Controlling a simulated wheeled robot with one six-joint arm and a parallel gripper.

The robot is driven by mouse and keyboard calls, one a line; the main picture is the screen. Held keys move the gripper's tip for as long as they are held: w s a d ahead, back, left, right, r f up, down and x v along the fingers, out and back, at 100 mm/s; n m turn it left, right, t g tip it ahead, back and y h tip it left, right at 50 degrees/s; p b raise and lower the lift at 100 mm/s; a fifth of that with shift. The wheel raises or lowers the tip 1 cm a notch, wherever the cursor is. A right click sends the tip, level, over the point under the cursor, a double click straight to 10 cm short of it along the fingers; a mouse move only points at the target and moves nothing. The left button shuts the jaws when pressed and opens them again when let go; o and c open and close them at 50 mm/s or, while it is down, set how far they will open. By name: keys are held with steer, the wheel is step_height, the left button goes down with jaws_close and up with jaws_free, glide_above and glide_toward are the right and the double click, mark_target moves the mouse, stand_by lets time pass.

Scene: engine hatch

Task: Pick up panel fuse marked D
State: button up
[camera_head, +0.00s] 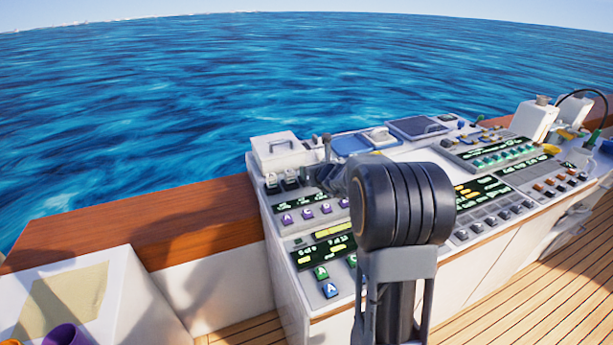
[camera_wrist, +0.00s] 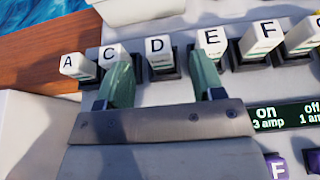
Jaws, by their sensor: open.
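The panel fuse marked D (camera_wrist: 159,52) is a white block with a black letter, upright in a dark socket near the top middle of the wrist view. My gripper (camera_wrist: 164,82) is open, with its two greenish fingers to the left and right of fuse D and nearer the camera. I see no contact with D. The left finger partly covers the fuse marked C (camera_wrist: 114,54). The right finger covers the lower part of the fuse marked E (camera_wrist: 211,42). In the head view my arm hides most of the fuse row.
Fuses A (camera_wrist: 77,66), F (camera_wrist: 262,38) and G (camera_wrist: 303,35) stand in the same row. A display (camera_wrist: 285,116) and a purple button (camera_wrist: 276,166) are at the lower right. In the head view, a white box (camera_head: 281,152) stands at the console's back left corner.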

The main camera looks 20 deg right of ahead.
steer(key=shift+p+x, duration=0.5)
steer(key=shift+x, duration=2.45)
steer(key=shift+a+r, duration=0.1)
steer(key=shift+a, duration=0.05)
steer(key=c, duration=1)
steer(key=shift+r, duration=0.1)
